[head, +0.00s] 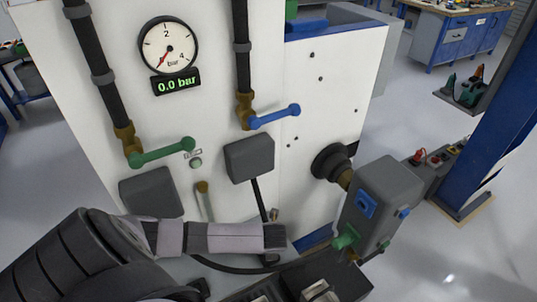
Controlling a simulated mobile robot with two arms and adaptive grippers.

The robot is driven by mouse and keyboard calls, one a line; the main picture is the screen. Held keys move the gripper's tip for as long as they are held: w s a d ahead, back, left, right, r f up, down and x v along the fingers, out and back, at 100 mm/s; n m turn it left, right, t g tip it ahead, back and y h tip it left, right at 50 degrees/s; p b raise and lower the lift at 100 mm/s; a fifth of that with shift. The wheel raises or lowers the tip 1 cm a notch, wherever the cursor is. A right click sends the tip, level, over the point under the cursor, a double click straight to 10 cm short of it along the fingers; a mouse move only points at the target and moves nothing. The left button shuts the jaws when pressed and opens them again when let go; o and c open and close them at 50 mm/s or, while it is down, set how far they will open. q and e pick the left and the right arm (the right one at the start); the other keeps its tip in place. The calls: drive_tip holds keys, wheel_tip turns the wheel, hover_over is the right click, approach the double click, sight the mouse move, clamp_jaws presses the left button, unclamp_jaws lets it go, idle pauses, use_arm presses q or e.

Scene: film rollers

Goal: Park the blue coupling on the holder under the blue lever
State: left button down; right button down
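The blue lever (273,117) sticks out to the right from a brass valve on the white panel. A dark grey block (250,158), likely the holder, is fixed just below it, and a black hose hangs under it. I cannot make out a blue coupling for certain; a blue square fitting (366,205) and a small blue piece (404,212) show on the grey box at right. My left arm crosses the lower left, in front of the panel's foot. No clear fingertips show at its end, so its grip cannot be told.
A green lever (162,152) sits above a second dark block (151,192). The gauge display (176,85) reads 0.0 bar. The grey box (385,190) juts out beside a black round flange (331,162). A blue post (490,120) stands at right. Grey floor lies between.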

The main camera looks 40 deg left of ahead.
use_arm(q)
drive_tip(key=shift+f, duration=0.4)
drive_tip(key=c, duration=1.1)
unclamp_jaws()
drive_tip(key=v, duration=1.2)
drive_tip(key=shift+d, duration=0.15)
